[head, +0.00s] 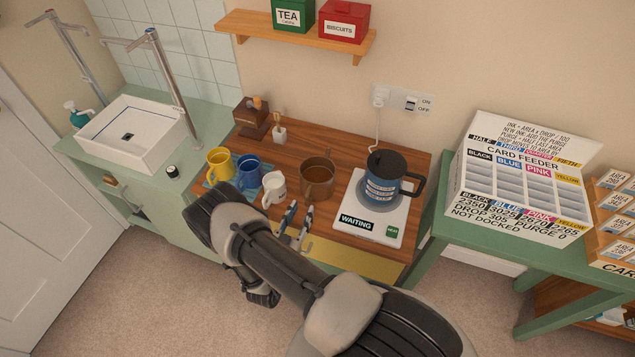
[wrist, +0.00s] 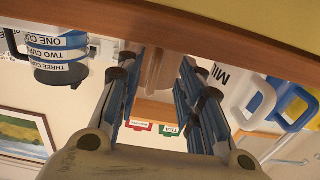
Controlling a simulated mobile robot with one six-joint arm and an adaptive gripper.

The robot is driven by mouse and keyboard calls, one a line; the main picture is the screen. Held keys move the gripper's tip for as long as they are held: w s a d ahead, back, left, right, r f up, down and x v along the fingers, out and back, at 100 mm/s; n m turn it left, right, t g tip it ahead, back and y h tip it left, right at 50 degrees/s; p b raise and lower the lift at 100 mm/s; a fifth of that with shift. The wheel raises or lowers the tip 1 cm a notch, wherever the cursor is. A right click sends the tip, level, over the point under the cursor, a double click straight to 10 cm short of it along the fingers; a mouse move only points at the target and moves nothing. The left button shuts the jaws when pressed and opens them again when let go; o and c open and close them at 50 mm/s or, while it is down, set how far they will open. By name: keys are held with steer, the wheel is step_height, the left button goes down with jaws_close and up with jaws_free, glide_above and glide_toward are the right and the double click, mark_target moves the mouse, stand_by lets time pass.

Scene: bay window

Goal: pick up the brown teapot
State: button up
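The brown teapot (head: 317,174) stands upright on the wooden counter, between the white mug and the kettle. It looks round and open at the top; I cannot make out its spout. My gripper (head: 299,214) is at the counter's front edge, in front of the teapot and slightly left of it, apart from it. In the wrist view, which is upside down, the two fingers of my gripper (wrist: 158,70) stand apart. A tan-brown shape, probably the teapot (wrist: 153,72), shows beyond the gap between them.
A white mug (head: 274,188), a blue mug (head: 249,172) and a yellow mug (head: 220,164) stand left of the teapot. A dark blue kettle (head: 383,177) sits on a white base at right. A shelf (head: 290,38) with tins hangs above. The counter behind the teapot is mostly clear.

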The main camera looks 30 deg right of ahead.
mark_target(306, 205)
steer(key=b+x, duration=0.1)
steer(key=x, duration=0.3)
steer(key=shift+s+d+r, duration=0.15)
steer(key=shift+s, duration=0.05)
steer(key=shift+w+d, duration=0.35)
steer(key=shift+c, duration=0.4)
jaws_close()
steer(key=shift+r, duration=0.15)
